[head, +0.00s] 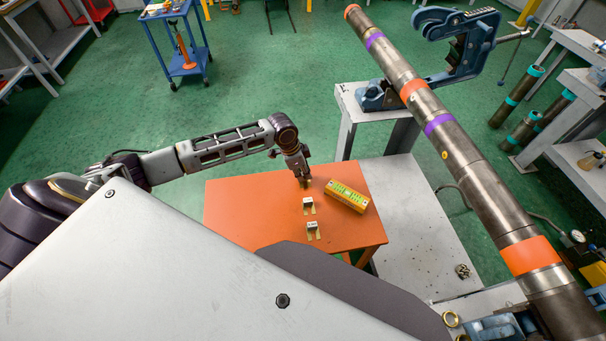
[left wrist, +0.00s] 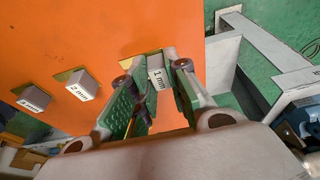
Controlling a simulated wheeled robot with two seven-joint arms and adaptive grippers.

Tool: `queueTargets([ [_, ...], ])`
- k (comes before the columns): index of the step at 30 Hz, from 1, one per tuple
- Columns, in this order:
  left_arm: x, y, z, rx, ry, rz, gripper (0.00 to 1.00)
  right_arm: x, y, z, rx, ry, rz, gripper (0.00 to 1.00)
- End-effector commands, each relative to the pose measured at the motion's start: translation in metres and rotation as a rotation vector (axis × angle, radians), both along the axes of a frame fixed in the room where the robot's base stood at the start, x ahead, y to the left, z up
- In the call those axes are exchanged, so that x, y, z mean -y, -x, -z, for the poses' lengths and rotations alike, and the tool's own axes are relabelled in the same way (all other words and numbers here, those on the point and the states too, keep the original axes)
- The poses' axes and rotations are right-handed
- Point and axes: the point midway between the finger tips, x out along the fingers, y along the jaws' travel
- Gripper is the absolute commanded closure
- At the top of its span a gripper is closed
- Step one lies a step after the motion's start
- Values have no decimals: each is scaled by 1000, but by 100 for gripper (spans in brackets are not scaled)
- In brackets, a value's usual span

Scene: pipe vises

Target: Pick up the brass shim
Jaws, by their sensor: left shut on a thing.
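My left gripper (head: 304,184) points down over the far part of the orange table (head: 240,215). In the left wrist view its green-padded fingers (left wrist: 153,74) are shut on a brass shim with a white block marked "1 mm" (left wrist: 156,76). I cannot tell whether this shim touches the table. Two similar brass shims with white blocks stand apart on the table: one marked "2 mm" (left wrist: 82,86), also in the head view (head: 308,205), and another (left wrist: 35,99), nearer me in the head view (head: 312,230). My right gripper is not in view.
A yellow box with green markings (head: 346,196) lies right of the shims. A long pipe (head: 465,180) with coloured bands slants across the right, by a blue vise (head: 465,45). A grey bench (head: 415,215) adjoins the orange table. The table's left part is clear.

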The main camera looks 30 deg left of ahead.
Motion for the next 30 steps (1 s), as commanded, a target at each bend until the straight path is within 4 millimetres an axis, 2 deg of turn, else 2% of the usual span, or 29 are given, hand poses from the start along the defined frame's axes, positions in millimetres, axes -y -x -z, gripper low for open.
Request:
queueTargets([
  [12, 0, -1, -58, 4, 1, 0, 100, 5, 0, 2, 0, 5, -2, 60],
  [18, 0, -1, -81, 4, 0, -1, 100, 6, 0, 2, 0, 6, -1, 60],
  [23, 0, -1, -89, 2, 1, 0, 100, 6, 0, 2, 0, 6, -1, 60],
  [30, 0, -1, -90, 0, 1, -1, 100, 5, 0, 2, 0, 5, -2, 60],
])
